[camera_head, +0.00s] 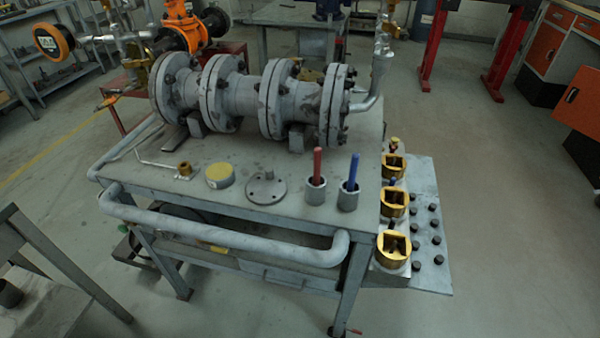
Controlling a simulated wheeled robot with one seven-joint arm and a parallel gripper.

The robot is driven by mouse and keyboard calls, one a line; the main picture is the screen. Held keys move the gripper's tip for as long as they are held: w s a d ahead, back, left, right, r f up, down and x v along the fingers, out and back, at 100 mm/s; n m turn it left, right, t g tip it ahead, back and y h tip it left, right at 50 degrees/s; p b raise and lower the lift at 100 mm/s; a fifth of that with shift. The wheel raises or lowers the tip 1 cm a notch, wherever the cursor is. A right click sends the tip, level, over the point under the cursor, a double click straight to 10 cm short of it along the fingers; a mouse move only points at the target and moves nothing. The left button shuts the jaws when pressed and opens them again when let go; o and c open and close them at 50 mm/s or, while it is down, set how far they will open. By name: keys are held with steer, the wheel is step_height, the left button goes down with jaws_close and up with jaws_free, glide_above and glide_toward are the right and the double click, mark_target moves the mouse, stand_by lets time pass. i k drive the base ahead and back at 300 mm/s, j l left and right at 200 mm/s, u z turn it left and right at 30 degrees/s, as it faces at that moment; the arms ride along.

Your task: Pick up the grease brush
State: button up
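No tool in view can be told for certain as the grease brush. A red-handled tool (317,162) stands upright in a grey cup (315,191) near the front right of the metal bench (240,195). A blue-handled tool (353,171) stands in a second grey cup (348,197) just to its right. The lower ends of both tools are hidden inside the cups. A thin bent rod with a brass-coloured end (184,169) lies at the front left of the bench top. My gripper is not in view.
A large flanged pipe assembly (300,100) fills the back of the bench. A yellow-topped round tin (219,175) and a grey disc (266,187) lie left of the cups. A pipe rail (230,238) runs along the front. Brass square fittings (394,203) line the right side.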

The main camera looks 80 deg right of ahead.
mark_target(317, 160)
steer(key=z, duration=2.45)
steer(key=i+j+u, duration=0.3)
steer(key=i+u, duration=0.15)
steer(key=i, duration=0.15)
